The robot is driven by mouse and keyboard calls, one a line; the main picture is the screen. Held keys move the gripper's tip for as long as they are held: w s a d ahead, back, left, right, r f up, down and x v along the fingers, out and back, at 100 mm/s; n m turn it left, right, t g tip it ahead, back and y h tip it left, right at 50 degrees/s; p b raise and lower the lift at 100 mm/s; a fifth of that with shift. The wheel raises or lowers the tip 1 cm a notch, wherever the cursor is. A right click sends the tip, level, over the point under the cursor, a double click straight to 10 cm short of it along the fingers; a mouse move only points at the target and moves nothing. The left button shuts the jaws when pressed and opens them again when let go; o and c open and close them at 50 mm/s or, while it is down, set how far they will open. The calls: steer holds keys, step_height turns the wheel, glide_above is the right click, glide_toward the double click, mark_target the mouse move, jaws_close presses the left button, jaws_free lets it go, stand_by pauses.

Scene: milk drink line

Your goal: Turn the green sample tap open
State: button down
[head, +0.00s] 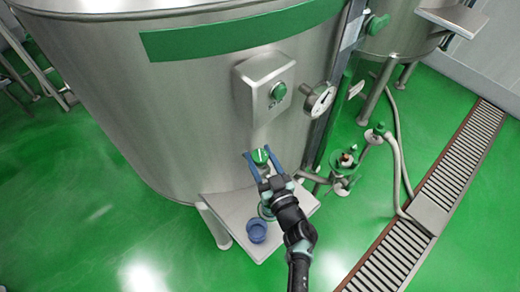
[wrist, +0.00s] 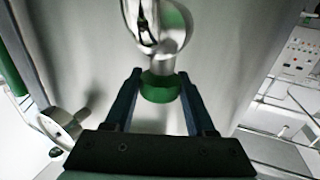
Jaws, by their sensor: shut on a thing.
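The green sample tap (head: 260,157) sits low on the front of the large steel tank (head: 150,110). In the wrist view its round green knob (wrist: 160,88) is between the two blue fingers, with a steel fitting behind it. My gripper (head: 262,162) is shut on the knob, one finger on each side. The exact turn of the tap is hard to tell from these views.
A steel shelf (head: 235,208) with a blue cup (head: 257,231) is under the tap. Pipes and a green-handled valve (head: 347,160) stand to the right, near a floor drain (head: 470,150).

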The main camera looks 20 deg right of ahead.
steer(key=n+y, duration=0.1)
steer(key=n+y+b, duration=0.1)
steer(key=y, duration=0.1)
steer(key=shift+w+d, duration=0.1)
steer(key=shift+d, duration=0.15)
steer(key=n+g+y+b, duration=0.1)
steer(key=y+b, duration=0.1)
steer(key=shift+f+n+y, duration=0.1)
steer(key=shift+n+y, duration=0.3)
steer(key=n+g+y+b, duration=0.1)
steer(key=n+y+b, duration=0.1)
steer(key=shift+a+y, duration=0.1)
steer(key=shift+y, duration=0.2)
steer(key=shift+a+n+g+y+b, duration=0.1)
steer(key=shift+n+g+y+b, duration=0.45)
steer(key=shift+b, duration=0.4)
steer(key=shift+y, duration=0.35)
steer(key=shift+c, duration=1.2)
jaws_free()
